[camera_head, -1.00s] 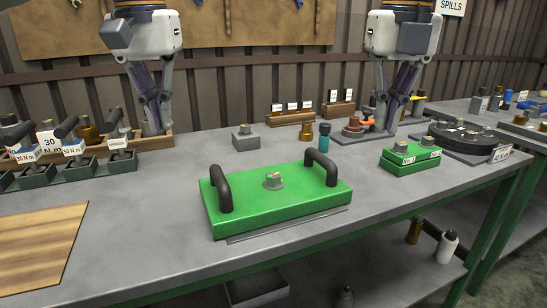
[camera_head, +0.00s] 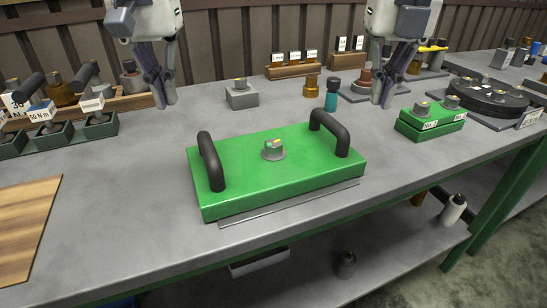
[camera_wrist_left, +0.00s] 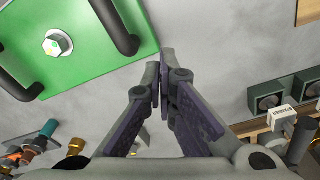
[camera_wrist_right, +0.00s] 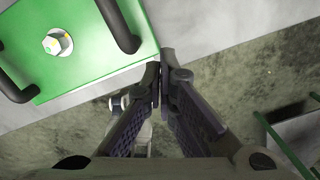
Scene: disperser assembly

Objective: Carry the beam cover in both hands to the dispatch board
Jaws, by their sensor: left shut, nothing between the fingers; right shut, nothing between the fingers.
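The beam cover (camera_head: 240,180) is a green slab with two black arched handles and a grey bolt in its middle. It lies flat on the grey bench near the front edge. My left gripper (camera_head: 165,102) is shut and empty, above the bench behind the cover's left end. My right gripper (camera_head: 383,102) is shut and empty, behind and right of the cover's right handle. Part of the cover shows in the left wrist view (camera_wrist_left: 85,50) and in the right wrist view (camera_wrist_right: 90,55), apart from the fingers. I cannot tell which thing is the dispatch board; a wooden board (camera_head: 28,220) lies at the left.
A small green block (camera_head: 430,124) with labels sits at the right, before a round black fixture (camera_head: 488,95). A grey block (camera_head: 241,97), a teal bottle (camera_head: 331,98) and a brass part (camera_head: 311,88) stand behind the cover. Green-grey trays (camera_head: 48,138) stand at the left.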

